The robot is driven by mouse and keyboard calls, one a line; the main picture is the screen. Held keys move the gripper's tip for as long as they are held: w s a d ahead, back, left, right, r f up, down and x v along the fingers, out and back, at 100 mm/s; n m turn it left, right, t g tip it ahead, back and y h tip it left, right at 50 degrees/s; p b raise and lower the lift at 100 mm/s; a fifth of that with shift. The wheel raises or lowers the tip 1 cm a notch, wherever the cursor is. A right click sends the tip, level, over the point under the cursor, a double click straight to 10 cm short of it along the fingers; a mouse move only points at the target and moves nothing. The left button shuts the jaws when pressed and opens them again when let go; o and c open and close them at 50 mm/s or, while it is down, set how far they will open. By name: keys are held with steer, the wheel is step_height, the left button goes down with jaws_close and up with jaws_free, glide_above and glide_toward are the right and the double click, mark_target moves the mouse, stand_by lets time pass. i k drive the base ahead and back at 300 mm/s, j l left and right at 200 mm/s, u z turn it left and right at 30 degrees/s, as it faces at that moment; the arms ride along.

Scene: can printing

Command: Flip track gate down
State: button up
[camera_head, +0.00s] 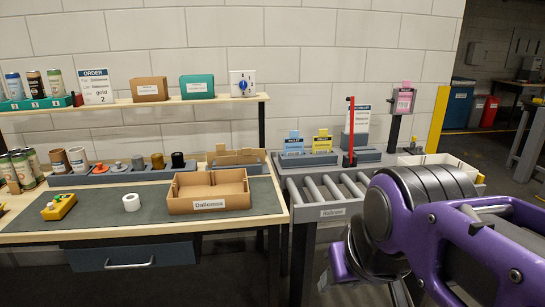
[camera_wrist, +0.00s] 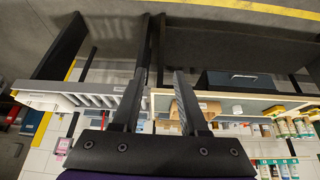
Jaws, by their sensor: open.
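The track gate appears to be the red bar (camera_head: 351,125) standing upright at the back of the roller conveyor (camera_head: 333,211), with a short red stub at its top. Its foot is by a grey-blue block. My gripper (camera_wrist: 160,78) shows in the wrist view with its two dark fingers apart and nothing between them. The wrist view is upside down, and the rollers (camera_wrist: 100,101) show beyond the left finger. In the head view my purple arm is at the front right, apart from the gate, and hides the conveyor's right part.
Left of the conveyor is a workbench (camera_head: 100,225) with a cardboard tray (camera_head: 208,205) and a white roll (camera_head: 131,202). Blue (camera_head: 293,144) and yellow (camera_head: 322,142) cards stand behind the rollers. A white bin (camera_head: 440,167) and a pink-card post (camera_head: 404,100) stand right of the gate.

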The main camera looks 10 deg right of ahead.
mark_target(352, 100)
steer(key=i+l+u, duration=0.1)
steer(key=i+l, duration=0.4)
steer(key=l, duration=0.2)
steer(key=i+l+u, duration=0.15)
steer(key=l, duration=0.25)
steer(key=i+l, duration=0.3)
steer(key=i+l+u, duration=0.15)
steer(key=l, duration=0.3)
steer(key=i+l, duration=0.25)
steer(key=l, duration=0.2)
steer(key=i+l+z, duration=0.1)
steer(key=j+u, duration=0.15)
steer(key=k+l, duration=0.05)
